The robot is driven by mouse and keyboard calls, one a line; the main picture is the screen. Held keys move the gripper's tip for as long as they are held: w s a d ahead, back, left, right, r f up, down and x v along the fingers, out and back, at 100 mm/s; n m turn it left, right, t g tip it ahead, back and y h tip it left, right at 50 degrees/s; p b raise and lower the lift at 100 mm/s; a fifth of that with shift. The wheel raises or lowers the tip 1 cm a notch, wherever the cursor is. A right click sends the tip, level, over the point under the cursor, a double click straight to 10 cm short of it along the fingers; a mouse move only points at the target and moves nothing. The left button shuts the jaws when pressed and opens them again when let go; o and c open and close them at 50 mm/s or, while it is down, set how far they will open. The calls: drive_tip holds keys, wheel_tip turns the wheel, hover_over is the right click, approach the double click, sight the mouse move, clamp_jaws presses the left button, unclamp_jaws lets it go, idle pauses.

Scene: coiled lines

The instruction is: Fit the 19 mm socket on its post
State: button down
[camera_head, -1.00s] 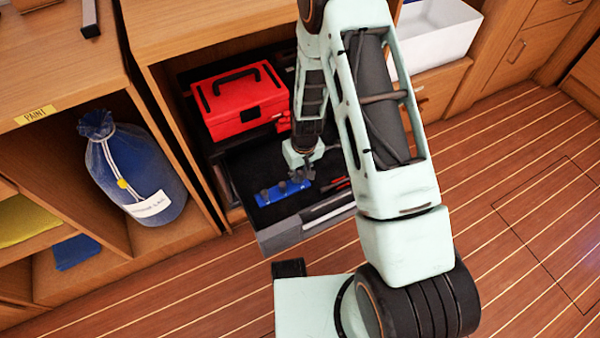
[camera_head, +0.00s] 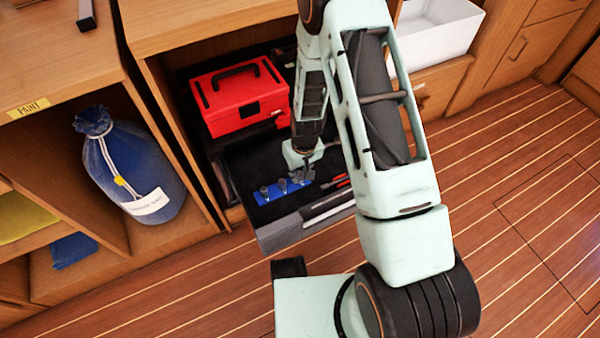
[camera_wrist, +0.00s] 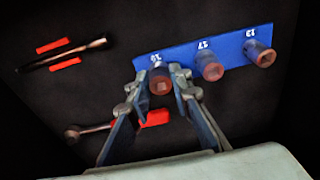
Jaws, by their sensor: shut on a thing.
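The blue socket rail (camera_wrist: 225,52) lies on the dark drawer floor. It also shows in the head view (camera_head: 268,198). My gripper (camera_wrist: 161,90) is shut on the 19 mm socket (camera_wrist: 161,84), a dark cylinder with a reddish rim and square hole, one finger on each side. The socket is at the rail's left end in the wrist view, by a partly covered white label. Its post is hidden beneath it, so I cannot tell whether it is seated. The 17 socket (camera_wrist: 211,69) and 13 socket (camera_wrist: 262,54) stand on the rail to its right.
Red-marked tools, including a wrench-like one (camera_wrist: 65,54), lie left of the rail in the wrist view. The open drawer's front edge (camera_head: 285,232) is near. A red toolbox (camera_head: 240,98) stands behind. A blue bag (camera_head: 135,170) sits in the left shelf.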

drive_tip(key=c, duration=1.4)
unclamp_jaws()
drive_tip(key=shift+o, duration=0.2)
wheel_tip(320, 180, up, 5)
drive_tip(key=p, duration=0.3)
drive_tip(key=shift+p, duration=0.3)
wheel_tip(320, 180, up, 12)
drive_tip(key=s, duration=0.1)
drive_tip(key=shift+s+d, duration=0.2)
drive_tip(key=shift+d, duration=0.05)
